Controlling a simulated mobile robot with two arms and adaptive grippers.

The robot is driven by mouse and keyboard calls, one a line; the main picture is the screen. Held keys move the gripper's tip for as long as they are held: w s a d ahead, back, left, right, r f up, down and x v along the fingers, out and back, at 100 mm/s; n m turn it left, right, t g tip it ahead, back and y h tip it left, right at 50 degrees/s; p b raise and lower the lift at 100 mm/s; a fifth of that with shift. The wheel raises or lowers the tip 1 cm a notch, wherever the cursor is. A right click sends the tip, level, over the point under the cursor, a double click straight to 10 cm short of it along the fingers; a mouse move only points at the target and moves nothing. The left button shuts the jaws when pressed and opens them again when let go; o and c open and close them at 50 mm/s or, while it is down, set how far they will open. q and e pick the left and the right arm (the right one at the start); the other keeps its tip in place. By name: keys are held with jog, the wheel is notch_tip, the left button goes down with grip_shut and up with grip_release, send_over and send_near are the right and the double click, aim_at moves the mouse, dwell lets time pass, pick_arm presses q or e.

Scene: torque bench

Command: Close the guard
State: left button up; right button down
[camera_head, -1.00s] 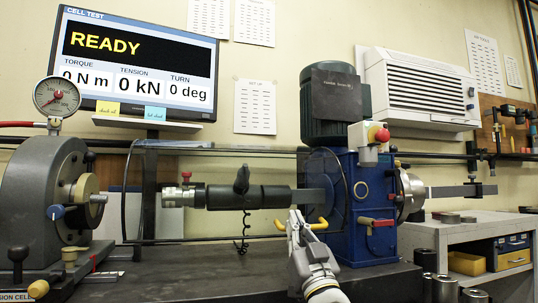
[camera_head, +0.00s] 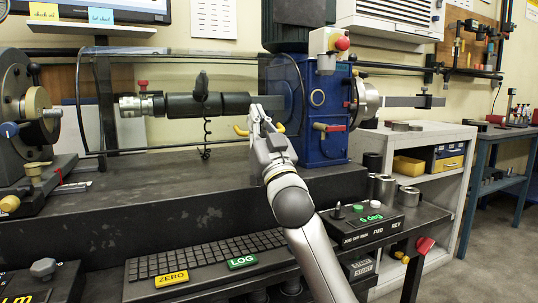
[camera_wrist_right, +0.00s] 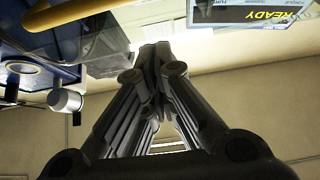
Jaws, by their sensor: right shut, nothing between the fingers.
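The guard (camera_head: 232,78) is a clear panel with a thin dark rim, spanning the shaft area between the grey unit on the left and the blue gearbox. A yellow handle (camera_head: 240,130) is by its lower right part; a yellow bar (camera_wrist_right: 62,14) also shows at the upper left of the right wrist view. My right gripper (camera_head: 257,112) is shut and empty, pointing up in front of the handle and hiding its middle. I cannot tell whether they touch. The right wrist view shows its closed fingers (camera_wrist_right: 156,62). My left gripper is not in view.
The blue gearbox (camera_head: 330,110) with a red-handled lever (camera_head: 328,127) stands right of the gripper. A keyboard (camera_head: 205,258) and control box (camera_head: 368,225) are in front. The dark bench top (camera_head: 130,195) is mostly clear.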

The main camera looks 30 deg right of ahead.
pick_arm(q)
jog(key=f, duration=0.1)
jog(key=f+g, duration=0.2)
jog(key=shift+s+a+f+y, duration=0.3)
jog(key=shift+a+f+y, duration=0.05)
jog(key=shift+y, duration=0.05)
pick_arm(e)
jog(key=w+f+v, duration=0.1)
jog(key=v, duration=0.8)
jog(key=shift+s+f, duration=0.2)
jog(key=shift+f, duration=0.2)
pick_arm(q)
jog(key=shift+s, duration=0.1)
pick_arm(e)
jog(key=shift+f, duration=0.1)
